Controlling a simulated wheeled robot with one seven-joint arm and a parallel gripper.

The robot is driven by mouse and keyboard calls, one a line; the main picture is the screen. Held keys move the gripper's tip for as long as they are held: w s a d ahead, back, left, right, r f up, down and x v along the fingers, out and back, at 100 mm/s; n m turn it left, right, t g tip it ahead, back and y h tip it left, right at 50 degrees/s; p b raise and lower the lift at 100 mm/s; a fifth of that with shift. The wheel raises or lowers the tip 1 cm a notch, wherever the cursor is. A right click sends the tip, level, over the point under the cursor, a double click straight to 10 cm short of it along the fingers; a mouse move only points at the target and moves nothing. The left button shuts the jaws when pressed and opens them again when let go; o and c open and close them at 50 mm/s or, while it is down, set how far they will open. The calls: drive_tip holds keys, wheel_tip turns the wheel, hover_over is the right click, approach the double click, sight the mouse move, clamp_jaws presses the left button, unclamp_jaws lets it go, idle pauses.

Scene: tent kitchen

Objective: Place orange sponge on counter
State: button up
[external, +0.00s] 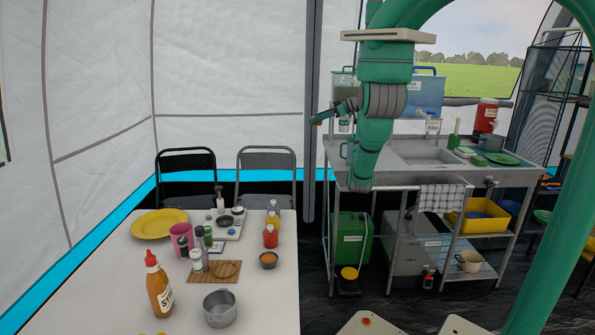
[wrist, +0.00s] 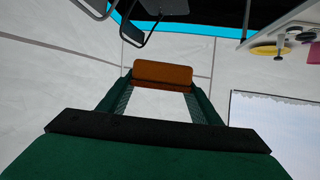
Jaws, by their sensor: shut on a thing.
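An orange sponge (wrist: 163,73) is held between the fingertips of my gripper (wrist: 163,86) in the wrist view. In the external view the sponge (external: 317,122) shows as a small orange spot at the tip of my gripper (external: 323,117). The gripper is shut on it and holds it in the air, in front of the white tent wall and to the left of the metal counter. The metal counter (external: 401,166) with a sink stands at the right, partly hidden by my green arm.
The counter carries a blue container (external: 426,92), a red-and-white jug (external: 486,115) and a green plate (external: 503,158). A white table (external: 110,275) at the left holds dishes, bottles and a pot (external: 220,308).

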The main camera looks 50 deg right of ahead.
drive_tip(key=s+d+m+t+h, duration=0.1)
drive_tip(key=s+d+m+h, duration=0.2)
drive_tip(key=s+d, duration=0.5)
drive_tip(key=s+d+m+t+h, duration=0.1)
drive_tip(key=s+d+m+h, duration=0.2)
drive_tip(key=s, duration=0.9)
drive_tip(key=s+f+m+g+h, duration=0.1)
drive_tip(key=s+m+h, duration=0.45)
drive_tip(key=s, duration=1.15)
hover_over(395, 164)
drive_tip(key=a, duration=0.2)
drive_tip(key=shift+n+h, duration=0.25)
drive_tip(key=shift+h, duration=0.1)
drive_tip(key=f, duration=0.9)
drive_tip(key=s+f, duration=0.1)
drive_tip(key=f, duration=0.3)
drive_tip(key=shift+d+f, duration=0.25)
drive_tip(key=shift+f, duration=0.05)
drive_tip(key=shift+w+d+f, duration=0.3)
drive_tip(key=shift+d+f, duration=0.15)
drive_tip(key=shift+f, duration=1.8)
